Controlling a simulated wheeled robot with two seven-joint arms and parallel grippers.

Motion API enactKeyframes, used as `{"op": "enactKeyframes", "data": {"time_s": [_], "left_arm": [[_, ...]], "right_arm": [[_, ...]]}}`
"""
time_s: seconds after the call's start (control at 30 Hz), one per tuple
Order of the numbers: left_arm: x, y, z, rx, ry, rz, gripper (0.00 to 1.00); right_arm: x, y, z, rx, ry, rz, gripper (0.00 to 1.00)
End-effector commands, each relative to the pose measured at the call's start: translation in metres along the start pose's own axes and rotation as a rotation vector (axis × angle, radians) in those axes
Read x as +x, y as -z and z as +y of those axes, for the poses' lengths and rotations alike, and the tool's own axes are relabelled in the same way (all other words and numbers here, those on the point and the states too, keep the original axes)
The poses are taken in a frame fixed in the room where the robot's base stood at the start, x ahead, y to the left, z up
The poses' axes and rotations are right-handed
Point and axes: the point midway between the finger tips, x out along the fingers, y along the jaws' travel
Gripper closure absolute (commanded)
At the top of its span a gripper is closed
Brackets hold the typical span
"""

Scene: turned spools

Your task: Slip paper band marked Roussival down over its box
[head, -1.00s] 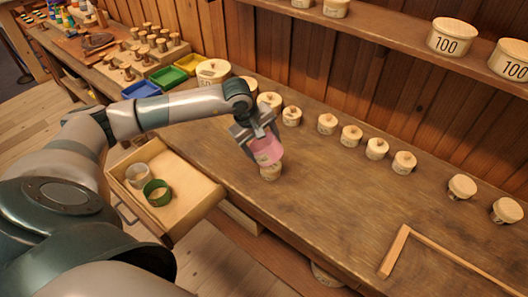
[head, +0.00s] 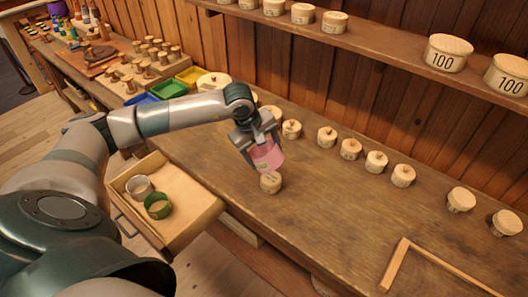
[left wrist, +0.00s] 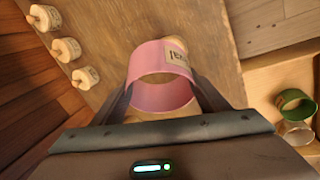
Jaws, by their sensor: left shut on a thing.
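My left gripper (head: 256,143) is shut on a pink paper band (head: 267,157), an open ring held above the bench. In the left wrist view the band (left wrist: 162,84) sits between the fingers, with a pale label whose lettering I cannot read for certain. A small round pale-wood box (head: 271,183) stands on the bench just below the band. The band appears above the box and not around it. In the left wrist view pale wood shows past the band's edge, partly hidden by it. My right gripper is not in view.
An open drawer (head: 190,217) at the bench front holds a green band (head: 157,205) and a grey-white band (head: 139,187). A row of small lidded boxes (head: 376,161) stands along the back. A wooden strip frame (head: 397,262) lies at right. The middle of the bench is clear.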

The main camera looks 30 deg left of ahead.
Motion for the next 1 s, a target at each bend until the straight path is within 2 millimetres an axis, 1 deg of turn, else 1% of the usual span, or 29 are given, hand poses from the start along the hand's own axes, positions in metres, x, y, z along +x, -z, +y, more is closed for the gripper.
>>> {"op": "enactKeyframes", "data": {"time_s": [0.17,0.3,0.5,0.7,1.0], "left_arm": [[0.013,-0.006,-0.001,0.143,0.053,0.043,0.56],[0.025,-0.012,-0.001,0.336,0.112,0.122,0.56],[0.033,-0.017,0.001,0.556,0.159,0.245,0.56],[0.034,-0.019,0.003,0.645,0.174,0.305,0.56],[0.033,-0.018,0.003,0.652,0.175,0.310,0.56]], "right_arm": [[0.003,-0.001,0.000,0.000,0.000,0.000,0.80],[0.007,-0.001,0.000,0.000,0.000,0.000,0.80],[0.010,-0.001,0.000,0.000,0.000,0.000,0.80],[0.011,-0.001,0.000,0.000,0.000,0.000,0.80],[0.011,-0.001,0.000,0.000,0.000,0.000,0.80]]}}
